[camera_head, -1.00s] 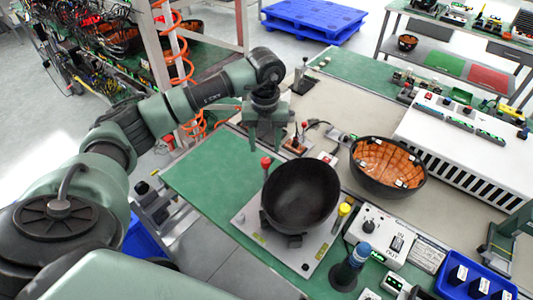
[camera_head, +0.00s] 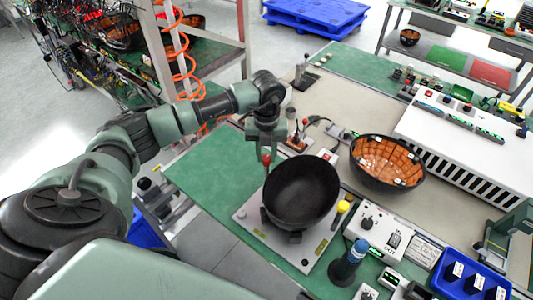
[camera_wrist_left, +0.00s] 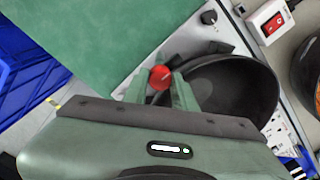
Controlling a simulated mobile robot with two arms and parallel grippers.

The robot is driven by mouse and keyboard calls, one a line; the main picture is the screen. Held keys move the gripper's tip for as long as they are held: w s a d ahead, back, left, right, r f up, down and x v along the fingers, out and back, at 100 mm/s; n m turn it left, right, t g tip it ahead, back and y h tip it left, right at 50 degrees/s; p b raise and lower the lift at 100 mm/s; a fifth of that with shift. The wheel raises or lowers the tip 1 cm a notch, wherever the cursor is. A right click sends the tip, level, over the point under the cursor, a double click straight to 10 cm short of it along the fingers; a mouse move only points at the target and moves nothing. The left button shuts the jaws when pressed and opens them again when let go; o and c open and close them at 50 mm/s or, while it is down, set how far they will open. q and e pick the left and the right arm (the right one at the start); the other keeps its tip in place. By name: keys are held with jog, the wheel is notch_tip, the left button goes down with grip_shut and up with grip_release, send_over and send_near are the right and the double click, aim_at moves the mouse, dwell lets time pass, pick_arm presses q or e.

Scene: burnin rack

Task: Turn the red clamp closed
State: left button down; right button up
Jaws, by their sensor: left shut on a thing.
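The red clamp (camera_head: 266,160) is a small red knob on the left edge of a light grey plate, beside a black bowl (camera_head: 301,191). In the left wrist view the red clamp (camera_wrist_left: 160,77) shows between the two fingers. My left gripper (camera_head: 266,152) comes down on it from above, and in the left wrist view the gripper (camera_wrist_left: 160,90) is shut around it. The clamp's lower part is mostly hidden by the fingers and the bowl. My right gripper is not in view.
A yellow knob (camera_head: 342,207) stands at the plate's right side. A bowl with an orange inside (camera_head: 387,162) sits farther right. A control box (camera_head: 378,225) and a blue tray (camera_head: 470,276) are at lower right. The green mat (camera_head: 205,175) left of the plate is clear.

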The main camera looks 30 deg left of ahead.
pick_arm(q)
jog(key=m+b, duration=0.3)
jog(key=shift+w+f, duration=0.1)
jog(key=shift+f, duration=0.05)
jog(key=m+b, duration=0.4)
jog(key=m, duration=0.1)
jog(key=shift+b, duration=0.4)
jog(key=m+b, duration=0.3)
jog(key=m, duration=0.2)
jog(key=shift+r+m+b, duration=0.15)
jog(key=shift+m+b, duration=0.45)
jog(key=shift+m, duration=0.4)
jog(key=shift+r+m+b, duration=0.15)
jog(key=shift+m+b, duration=0.4)
jog(key=shift+m, duration=0.45)
jog(key=c, duration=1.1)
grip_release()
jog(key=shift+c, duration=0.2)
